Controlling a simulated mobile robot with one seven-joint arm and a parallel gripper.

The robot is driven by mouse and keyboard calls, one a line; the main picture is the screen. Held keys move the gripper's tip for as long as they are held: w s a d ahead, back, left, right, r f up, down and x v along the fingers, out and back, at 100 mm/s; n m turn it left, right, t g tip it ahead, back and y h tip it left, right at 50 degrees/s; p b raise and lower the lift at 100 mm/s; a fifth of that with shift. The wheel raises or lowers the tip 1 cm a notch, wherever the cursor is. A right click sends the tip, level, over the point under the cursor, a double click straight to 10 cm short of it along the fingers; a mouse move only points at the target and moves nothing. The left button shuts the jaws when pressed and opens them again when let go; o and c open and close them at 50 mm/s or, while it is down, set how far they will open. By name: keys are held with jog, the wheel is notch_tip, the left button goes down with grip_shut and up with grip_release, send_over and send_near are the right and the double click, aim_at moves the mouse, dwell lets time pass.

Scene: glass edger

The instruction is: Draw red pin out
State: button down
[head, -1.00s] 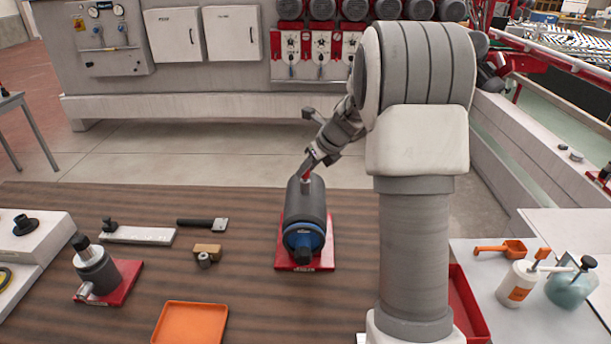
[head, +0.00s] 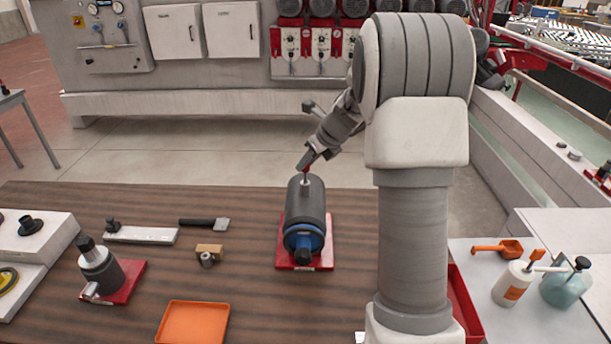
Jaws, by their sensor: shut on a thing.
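A dark grey cylinder (head: 305,208) with a blue ring and black knob at its near end lies on a red base plate (head: 325,258) in the middle of the table. My gripper (head: 307,161) is just above the cylinder's far top and is shut on the red pin (head: 305,177). The jaws mostly hide the pin's red head. A thin metallic shaft shows between the jaws and the cylinder top. Its lower end meets the cylinder in the picture; whether some of it is still inside I cannot tell.
A smaller grey cylinder on a red plate (head: 126,284), an orange tray (head: 193,322), a wooden block (head: 209,250) and a brush (head: 204,223) lie left. A side table at right holds a white bottle (head: 512,284) and an orange scoop (head: 500,248).

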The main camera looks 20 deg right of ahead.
jog(key=shift+r+p, duration=0.35)
jog(key=shift+r, duration=1)
jog(key=shift+r, duration=0.15)
jog(key=shift+r, duration=1.85)
